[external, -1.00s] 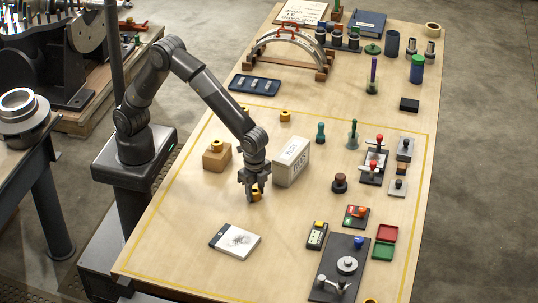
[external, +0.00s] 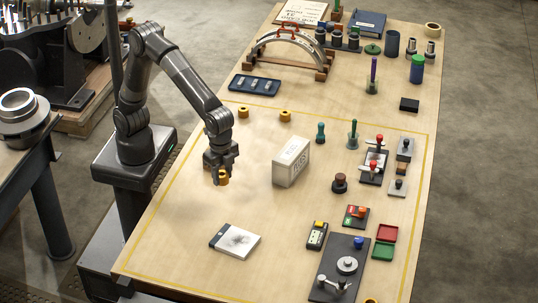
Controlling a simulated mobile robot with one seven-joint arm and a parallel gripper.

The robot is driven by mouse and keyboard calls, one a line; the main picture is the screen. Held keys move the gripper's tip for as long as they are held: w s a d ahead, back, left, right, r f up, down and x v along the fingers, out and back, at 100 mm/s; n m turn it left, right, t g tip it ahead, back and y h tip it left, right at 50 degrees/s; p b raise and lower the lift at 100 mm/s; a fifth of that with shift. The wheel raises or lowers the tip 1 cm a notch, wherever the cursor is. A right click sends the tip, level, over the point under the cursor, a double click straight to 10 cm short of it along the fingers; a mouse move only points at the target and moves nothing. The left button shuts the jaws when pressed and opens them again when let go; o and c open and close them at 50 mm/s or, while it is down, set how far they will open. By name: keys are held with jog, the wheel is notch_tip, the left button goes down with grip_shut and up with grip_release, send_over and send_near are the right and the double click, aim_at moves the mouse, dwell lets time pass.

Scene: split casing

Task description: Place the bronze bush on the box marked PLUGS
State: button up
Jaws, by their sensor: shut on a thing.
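My gripper (external: 223,175) is shut on a bronze bush (external: 223,179), whose lower part shows below the fingers, held above the table. A pale box (external: 291,165) with lettering on its top and side stands to the right of my gripper; the lettering is too small to read surely. Two more bronze bushes stand farther back, one at the left (external: 243,113) and one at the right (external: 285,116).
A white notepad (external: 235,241) lies in front. A teal-handled tool (external: 320,132) and a dark brown knob (external: 340,183) stand right of the pale box. A blue tray (external: 254,85) and an arched rack (external: 290,45) are at the back. The table between notepad and boxes is clear.

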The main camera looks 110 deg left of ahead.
jog(key=w+a+r+n, duration=0.1)
jog(key=w+a+r, duration=0.9)
jog(key=a, duration=0.3)
send_over(292, 150)
jog(key=f, duration=0.6)
jog(key=shift+s+d, duration=0.1)
jog(key=shift+s, duration=0.1)
jog(key=shift+w+a+f, duration=0.1)
jog(key=shift+a+f, duration=0.1)
jog(key=shift+f, duration=2)
jog(key=shift+f, duration=0.1)
jog(key=shift+f, duration=0.1)
jog(key=o, duration=1.2)
